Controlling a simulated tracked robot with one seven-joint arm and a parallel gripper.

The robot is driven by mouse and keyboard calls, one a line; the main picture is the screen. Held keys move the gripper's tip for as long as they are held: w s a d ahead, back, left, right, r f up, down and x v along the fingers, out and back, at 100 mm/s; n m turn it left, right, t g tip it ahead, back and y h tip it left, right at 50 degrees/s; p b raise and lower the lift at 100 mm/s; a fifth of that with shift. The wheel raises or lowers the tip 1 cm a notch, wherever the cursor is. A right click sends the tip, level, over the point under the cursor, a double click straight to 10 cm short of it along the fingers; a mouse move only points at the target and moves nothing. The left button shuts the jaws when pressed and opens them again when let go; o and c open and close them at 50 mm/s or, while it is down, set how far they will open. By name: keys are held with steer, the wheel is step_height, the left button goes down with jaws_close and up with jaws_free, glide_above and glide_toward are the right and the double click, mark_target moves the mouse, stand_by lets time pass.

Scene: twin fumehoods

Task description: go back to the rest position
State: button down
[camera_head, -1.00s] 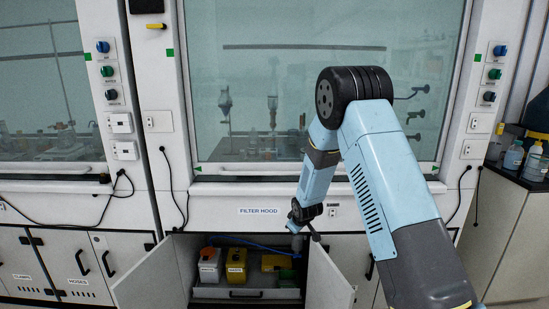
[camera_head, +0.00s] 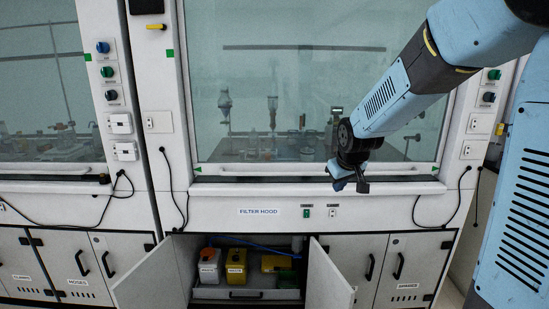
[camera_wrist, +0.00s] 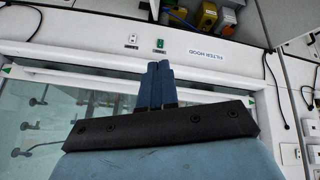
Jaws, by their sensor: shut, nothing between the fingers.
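My gripper (camera_head: 350,184) is in front of the filter hood's sash, near its lower edge and right of the middle, on my raised blue arm. In the wrist view its two blue fingers (camera_wrist: 156,85) lie together, shut, with nothing held between them. They point toward the hood's front panel and the open cabinet beneath it. The gripper appears apart from the hood.
The filter hood sash (camera_head: 300,90) is down, with glassware behind it. Below, a cabinet stands open with its left door (camera_head: 150,275) and right door (camera_head: 328,278) swung out. White (camera_head: 209,266) and yellow (camera_head: 236,266) containers stand inside. A second hood is at left.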

steer(key=s+d+r+m, duration=0.1)
steer(key=s+r, duration=0.2)
steer(key=s, duration=0.6)
steer(key=s+d+r+m, duration=0.2)
steer(key=s, duration=0.8)
steer(key=s+d+r+m, duration=0.1)
steer(key=s+d+r, duration=0.1)
steer(key=s, duration=0.7)
steer(key=shift+s+r+g, duration=0.3)
steer(key=shift+r, duration=0.55)
